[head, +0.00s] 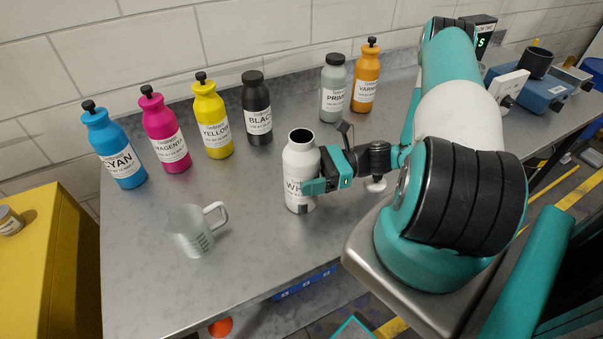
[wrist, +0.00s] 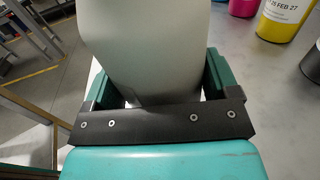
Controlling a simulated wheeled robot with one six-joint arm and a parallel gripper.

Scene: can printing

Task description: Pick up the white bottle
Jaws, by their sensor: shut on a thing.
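The white bottle (head: 300,160) stands upright on the grey metal bench, with its top open and no cap on it. Its label is partly hidden by my gripper. My gripper (head: 314,186) reaches it from the right, and its jaws are shut around the bottle's body. In the wrist view the white bottle (wrist: 150,55) fills the space between the green fingers of my gripper (wrist: 158,85). I cannot tell whether the bottle's base touches the bench.
A clear measuring jug (head: 192,232) stands at the front left. Cyan (head: 118,155), magenta (head: 165,135), yellow (head: 212,122) and black (head: 257,112) bottles stand along the back. Primer (head: 333,90) and varnish (head: 366,78) bottles stand behind my arm. A small white object (head: 376,184) is right of my gripper.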

